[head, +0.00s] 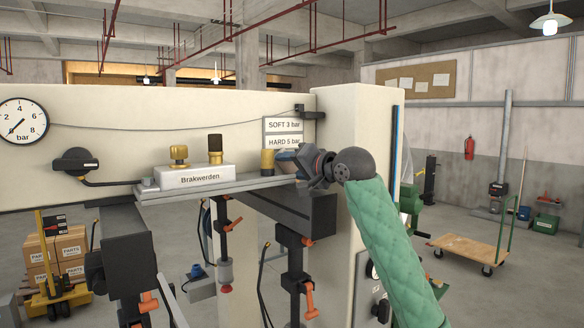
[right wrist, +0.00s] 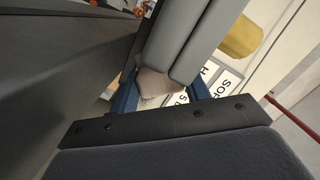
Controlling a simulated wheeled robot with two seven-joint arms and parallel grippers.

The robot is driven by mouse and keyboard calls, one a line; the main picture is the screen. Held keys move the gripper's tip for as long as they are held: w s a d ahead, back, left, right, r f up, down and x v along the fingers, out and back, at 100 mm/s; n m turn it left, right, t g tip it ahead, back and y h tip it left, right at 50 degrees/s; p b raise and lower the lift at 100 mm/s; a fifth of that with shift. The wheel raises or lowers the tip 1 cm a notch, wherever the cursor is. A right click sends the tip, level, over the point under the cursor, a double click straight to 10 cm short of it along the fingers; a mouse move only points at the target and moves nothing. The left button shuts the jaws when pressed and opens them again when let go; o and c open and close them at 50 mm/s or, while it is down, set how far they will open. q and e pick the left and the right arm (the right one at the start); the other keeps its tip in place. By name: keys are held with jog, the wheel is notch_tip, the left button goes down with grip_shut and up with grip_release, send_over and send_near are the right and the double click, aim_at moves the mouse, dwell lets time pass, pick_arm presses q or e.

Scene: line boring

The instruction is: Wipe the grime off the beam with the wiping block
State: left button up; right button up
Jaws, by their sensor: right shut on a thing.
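A long cream beam (head: 225,112) runs across the machine in the head view, and a dark beam (head: 305,205) sits lower, under a grey shelf. I make out no clear grime on either. My right gripper (head: 284,155), at the end of the green-sleeved arm, is at the shelf's right end, in front of the cream beam. In the right wrist view, a pinkish-grey block (right wrist: 155,82), seemingly the wiping block, shows between the blue fingers of this gripper, partly hidden by grey bars. I cannot tell whether it touches a surface. My left gripper is not in view.
A sign (head: 284,133) is close behind my right gripper. Dark clamps with orange handles (head: 308,297) hang below. A flat cart (head: 467,250) stands on the floor at right.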

jog(key=shift+w+a, duration=0.15)
jog(key=shift+w, duration=0.1)
